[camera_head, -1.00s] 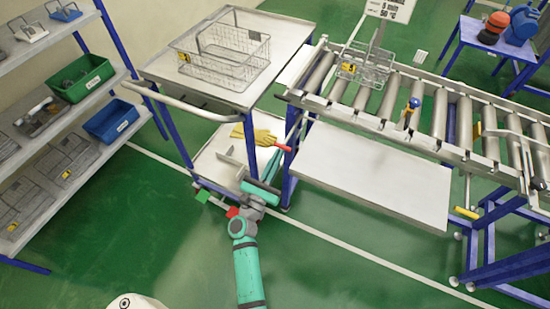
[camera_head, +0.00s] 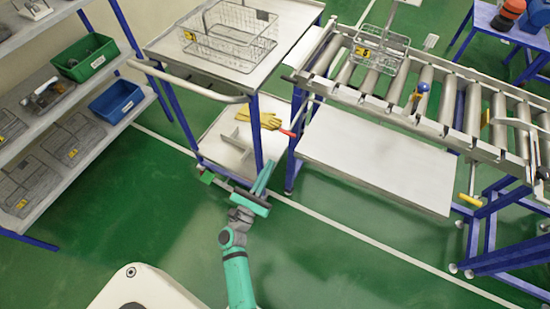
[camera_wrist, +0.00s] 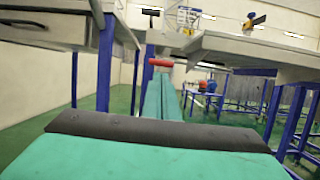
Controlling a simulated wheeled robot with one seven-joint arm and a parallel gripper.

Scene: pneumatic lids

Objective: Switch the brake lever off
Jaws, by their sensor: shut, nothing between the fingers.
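At the foot of the metal cart (camera_head: 200,92), a small green pedal (camera_head: 207,177) shows just left of my gripper. A red pedal beside it is hidden behind my arm now. A red-tipped handle (camera_head: 288,132) sticks out between the cart and the conveyor. It also shows in the wrist view (camera_wrist: 163,62), just past my fingertips. I cannot tell which of these is the brake lever. My gripper (camera_head: 268,165) is shut and empty. Its teal fingers (camera_wrist: 160,98) point toward the gap between cart and conveyor. Contact with the handle cannot be made out.
A wire basket (camera_head: 229,37) stands on the cart top, and yellow gloves (camera_head: 256,122) lie on its lower shelf. The roller conveyor (camera_head: 430,95) with another basket (camera_head: 380,50) is at right. Shelves (camera_head: 60,150) stand at left. The green floor in front is clear.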

